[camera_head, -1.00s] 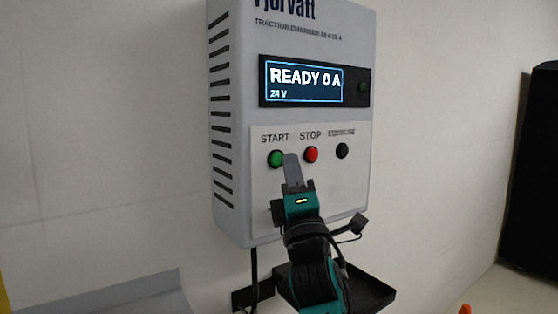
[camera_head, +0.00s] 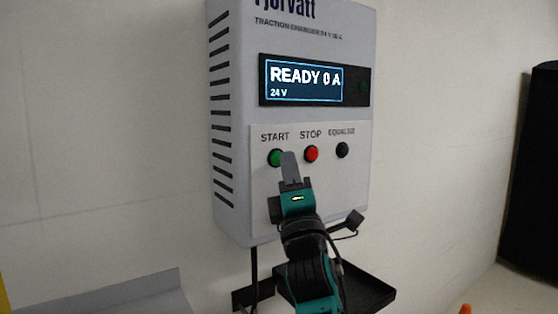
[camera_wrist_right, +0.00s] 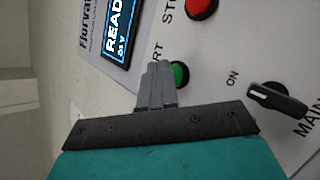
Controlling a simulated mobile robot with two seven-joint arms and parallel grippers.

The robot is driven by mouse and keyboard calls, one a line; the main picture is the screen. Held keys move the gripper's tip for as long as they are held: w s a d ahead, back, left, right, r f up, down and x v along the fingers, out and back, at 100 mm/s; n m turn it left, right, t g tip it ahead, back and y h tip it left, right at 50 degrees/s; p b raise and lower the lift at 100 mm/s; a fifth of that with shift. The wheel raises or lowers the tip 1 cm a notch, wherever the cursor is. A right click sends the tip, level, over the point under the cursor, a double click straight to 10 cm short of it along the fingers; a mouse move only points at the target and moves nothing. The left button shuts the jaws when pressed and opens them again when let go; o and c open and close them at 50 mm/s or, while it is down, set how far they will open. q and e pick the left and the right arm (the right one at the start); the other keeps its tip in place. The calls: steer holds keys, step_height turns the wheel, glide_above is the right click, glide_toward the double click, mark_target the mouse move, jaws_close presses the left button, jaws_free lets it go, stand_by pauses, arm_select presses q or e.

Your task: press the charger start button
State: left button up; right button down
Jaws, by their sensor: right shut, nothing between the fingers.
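The green start button (camera_head: 275,158) is on the front panel of a grey wall charger (camera_head: 235,120), below the word START. It also shows in the right wrist view (camera_wrist_right: 180,75), partly hidden by my fingers. My right gripper (camera_head: 288,156) is shut and empty. Its fingertips (camera_wrist_right: 160,66) are at the edge of the green button, overlapping its right side in the head view. I cannot tell whether they touch it. The charger's display (camera_head: 302,82) reads READY 0 A, 24 V. My left gripper is not in view.
A red stop button (camera_head: 311,154) and a black equalize button (camera_head: 342,150) sit right of the start button. A black rotary switch (camera_wrist_right: 277,100) marked ON and MAIN shows in the wrist view. A black tray (camera_head: 370,288) is below the charger.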

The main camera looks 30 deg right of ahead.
steer(key=shift+w+h, duration=0.3)
steer(key=shift+w, duration=0.15)
stand_by(0.7)
stand_by(0.4)
steer(key=shift+s, duration=0.85)
steer(key=s+p, duration=0.2)
steer(key=s, duration=0.3)
steer(key=shift+d, duration=0.2)
stand_by(0.5)
